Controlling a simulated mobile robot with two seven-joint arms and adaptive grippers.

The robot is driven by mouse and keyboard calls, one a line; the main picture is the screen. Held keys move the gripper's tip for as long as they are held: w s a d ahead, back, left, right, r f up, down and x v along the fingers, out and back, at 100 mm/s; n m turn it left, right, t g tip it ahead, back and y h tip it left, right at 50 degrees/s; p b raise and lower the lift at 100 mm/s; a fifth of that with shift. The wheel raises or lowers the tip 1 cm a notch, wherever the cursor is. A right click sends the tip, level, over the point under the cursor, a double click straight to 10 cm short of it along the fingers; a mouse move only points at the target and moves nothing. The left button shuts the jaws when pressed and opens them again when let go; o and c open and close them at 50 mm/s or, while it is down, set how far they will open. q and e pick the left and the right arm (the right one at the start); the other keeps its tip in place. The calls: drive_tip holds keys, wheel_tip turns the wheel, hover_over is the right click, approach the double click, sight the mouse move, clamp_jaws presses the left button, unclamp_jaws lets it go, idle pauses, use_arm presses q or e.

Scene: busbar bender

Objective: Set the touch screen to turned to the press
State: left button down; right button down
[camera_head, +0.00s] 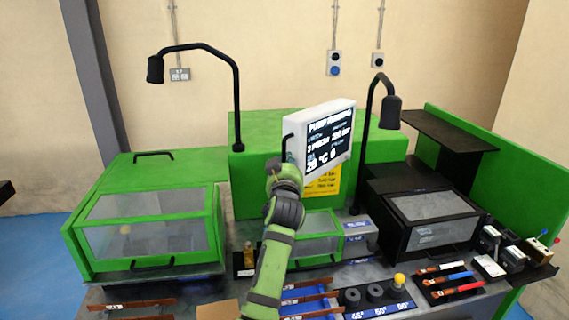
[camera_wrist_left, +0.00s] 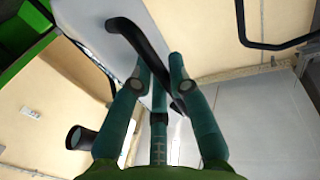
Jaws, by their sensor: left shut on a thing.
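The touch screen (camera_head: 331,137) is a white-framed panel with white text on a dark display, in front of the green press housing (camera_head: 262,185). Its display faces the front and right, at an angle. A black bar handle (camera_head: 286,147) is on its left edge. My left gripper (camera_head: 285,164) is at this handle, shut on it. In the left wrist view, the handle (camera_wrist_left: 145,48) passes between the fingers of my left gripper (camera_wrist_left: 160,78), beside the pale casing of the screen. The screen's mount is hidden behind it. My right gripper is not in view.
Black gooseneck lamps stand left (camera_head: 236,95) and right (camera_head: 368,130) of the screen. A green clear-fronted cover (camera_head: 150,225) is at left, a black one (camera_head: 425,215) at right. Dies, a yellow knob (camera_head: 399,281) and coloured-handled tools (camera_head: 450,280) crowd the front bench.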

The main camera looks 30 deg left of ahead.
use_arm(q)
drive_tip(key=c, duration=1.4)
unclamp_jaws()
drive_tip(key=shift+d+r, duration=0.15)
drive_tip(key=shift+d, duration=0.1)
drive_tip(key=shift+c, duration=0.2)
drive_tip(key=v, duration=0.7)
drive_tip(key=shift+s, duration=0.25)
drive_tip(key=shift+a, duration=0.1)
